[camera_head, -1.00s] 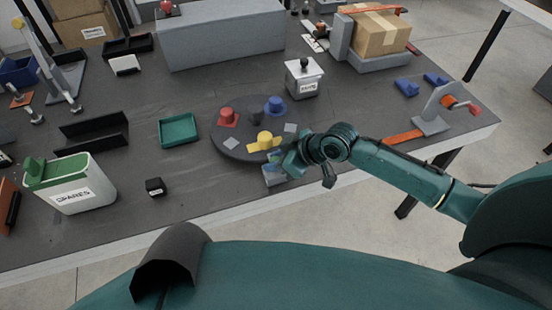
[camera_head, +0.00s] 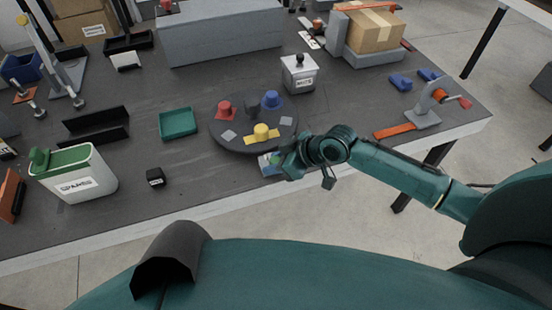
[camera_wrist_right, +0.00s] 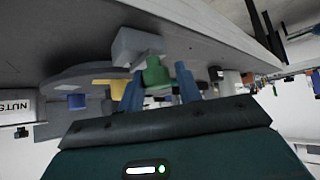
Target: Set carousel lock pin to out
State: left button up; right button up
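The carousel is a dark round disc (camera_head: 235,142) with coloured pegs, at the table's front edge. A grey block (camera_wrist_right: 137,45) at its rim carries a green knob (camera_wrist_right: 155,75), which I take to be the lock pin. In the head view the block (camera_head: 268,167) shows beside my right gripper (camera_head: 280,160), and the knob is mostly hidden. My right gripper (camera_wrist_right: 160,88) is open in the wrist view, with one blue finger on each side of the knob. A gap shows on both sides, and contact is not clear. My left gripper is not in view.
A grey box labelled NUTS (camera_head: 299,76) stands behind the carousel. A crank bracket (camera_head: 425,118) stands right. The table front between the black box and carousel is clear.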

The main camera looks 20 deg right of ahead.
jog(key=o, duration=0.3)
jog(key=shift+r, duration=0.1)
jog(key=v, duration=1.3)
jog(key=shift+d, duration=0.1)
